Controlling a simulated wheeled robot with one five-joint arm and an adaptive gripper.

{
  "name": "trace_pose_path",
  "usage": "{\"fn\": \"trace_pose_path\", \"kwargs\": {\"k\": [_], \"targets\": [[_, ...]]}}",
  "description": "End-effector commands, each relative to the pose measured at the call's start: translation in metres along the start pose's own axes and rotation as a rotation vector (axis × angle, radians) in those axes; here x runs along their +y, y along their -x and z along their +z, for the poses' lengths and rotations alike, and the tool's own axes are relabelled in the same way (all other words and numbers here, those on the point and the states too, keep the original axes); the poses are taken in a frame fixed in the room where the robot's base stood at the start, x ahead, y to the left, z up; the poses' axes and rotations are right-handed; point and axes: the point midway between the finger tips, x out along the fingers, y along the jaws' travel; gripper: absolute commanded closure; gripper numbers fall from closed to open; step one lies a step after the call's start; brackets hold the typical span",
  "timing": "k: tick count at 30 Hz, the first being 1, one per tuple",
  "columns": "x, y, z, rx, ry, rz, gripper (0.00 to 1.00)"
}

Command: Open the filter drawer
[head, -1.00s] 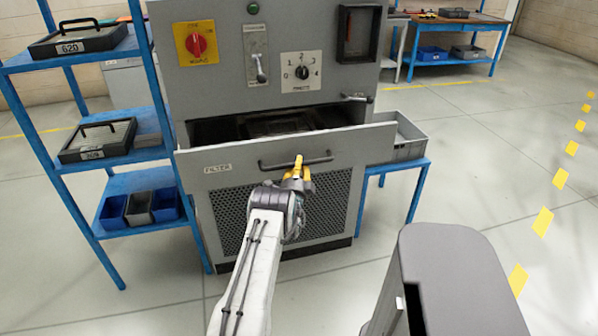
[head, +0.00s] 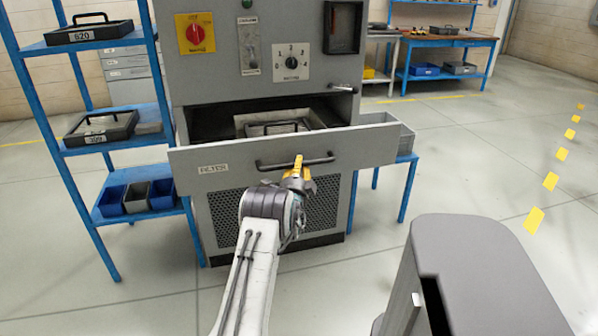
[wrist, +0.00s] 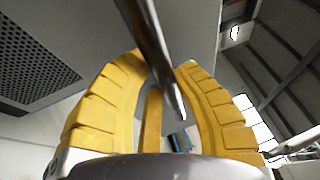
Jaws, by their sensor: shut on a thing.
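The filter drawer (head: 230,167) is a grey front in the lower part of the grey cabinet, pulled out so that its inside shows behind the front. A filter with a dark handle (head: 278,127) lies inside it. The drawer's black bar handle (head: 270,166) runs across the front. In the wrist view the handle (wrist: 150,45) passes between the yellow fingers (wrist: 160,95).
A blue shelf rack (head: 60,150) with filter cases and bins stands close on the left. A blue stand with a grey crate (head: 400,135) is right of the cabinet. A workbench (head: 445,42) is at the back right. The floor (head: 480,170) on the right is clear.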

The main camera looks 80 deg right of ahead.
Motion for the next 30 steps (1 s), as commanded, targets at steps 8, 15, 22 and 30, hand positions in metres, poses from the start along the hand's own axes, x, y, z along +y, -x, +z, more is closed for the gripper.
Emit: {"fn": "trace_pose_path", "kwargs": {"k": [8, 15, 22, 30], "targets": [[-0.0005, 0.0000, -0.0003, 0.000, 0.002, 0.000, 1.00], [-0.0005, -0.0001, -0.0002, 0.000, 0.001, -0.001, 0.58], [-0.0003, -0.0001, -0.0001, 0.000, 0.001, -0.001, 0.48], [-0.0001, 0.0033, -0.0001, 0.000, 0.000, 0.000, 0.48]]}}
